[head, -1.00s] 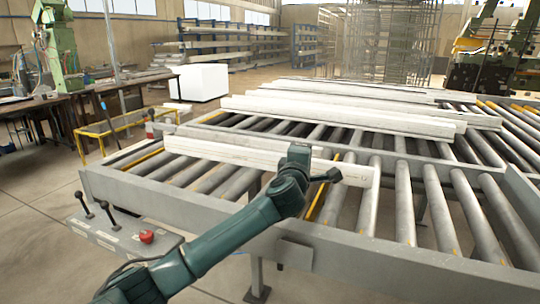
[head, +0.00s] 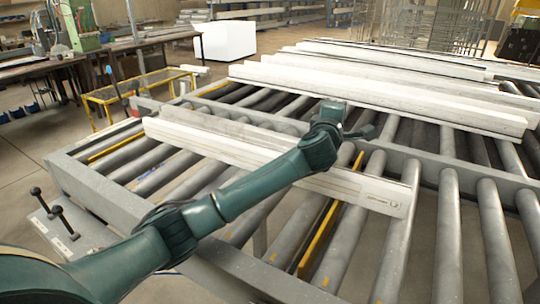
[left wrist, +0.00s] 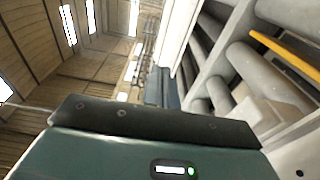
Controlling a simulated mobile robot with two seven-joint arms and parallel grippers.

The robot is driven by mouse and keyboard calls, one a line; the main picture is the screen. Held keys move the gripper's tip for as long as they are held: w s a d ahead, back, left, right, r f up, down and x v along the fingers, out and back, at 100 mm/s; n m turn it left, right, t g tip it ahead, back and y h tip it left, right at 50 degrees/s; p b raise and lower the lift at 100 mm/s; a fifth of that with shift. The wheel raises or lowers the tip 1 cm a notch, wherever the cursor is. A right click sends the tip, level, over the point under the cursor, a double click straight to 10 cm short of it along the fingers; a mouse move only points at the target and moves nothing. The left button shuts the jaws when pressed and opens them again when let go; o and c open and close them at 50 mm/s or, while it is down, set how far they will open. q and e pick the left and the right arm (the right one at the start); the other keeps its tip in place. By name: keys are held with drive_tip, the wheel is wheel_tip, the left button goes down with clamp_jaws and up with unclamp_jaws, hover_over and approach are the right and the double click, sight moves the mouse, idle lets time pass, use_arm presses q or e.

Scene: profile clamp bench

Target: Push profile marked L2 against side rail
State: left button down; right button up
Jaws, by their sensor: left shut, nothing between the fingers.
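A long white profile (head: 220,152) lies across the rollers of the near conveyor section in the head view. A small printed label (head: 388,201) is near its right end, too small to read as L2. My left arm crosses over the profile and hides part of its middle. My left gripper (head: 366,131) is shut and empty, past the profile on its far side, near the grey rail (head: 430,165) between the two roller sections. I cannot tell whether it touches the profile. In the left wrist view the gripper housing fills the bottom and no fingertips show. My right gripper is not in view.
More white profiles (head: 390,92) lie on the far rollers. A grey front rail (head: 100,190) edges the near section. A lever box (head: 70,235) stands at lower left, with a yellow frame (head: 135,93) behind. Bare rollers (head: 450,230) lie at the right.

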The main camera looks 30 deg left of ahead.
use_arm(q)
drive_tip(key=s+a+p, duration=0.2)
drive_tip(key=s+a, duration=0.4)
hover_over(268, 157)
drive_tip(key=s+a, duration=0.1)
drive_tip(key=s, duration=0.4)
drive_tip(key=f+b, duration=0.1)
drive_tip(key=f, duration=0.5)
drive_tip(key=f+b, duration=0.1)
drive_tip(key=f, duration=0.2)
drive_tip(key=shift+w+d+f+b, duration=0.1)
drive_tip(key=shift+w+f+b, duration=0.2)
drive_tip(key=shift+w+f, duration=0.1)
drive_tip(key=shift+w+d, duration=0.25)
drive_tip(key=shift+d, duration=0.05)
drive_tip(key=shift+w+d, duration=0.1)
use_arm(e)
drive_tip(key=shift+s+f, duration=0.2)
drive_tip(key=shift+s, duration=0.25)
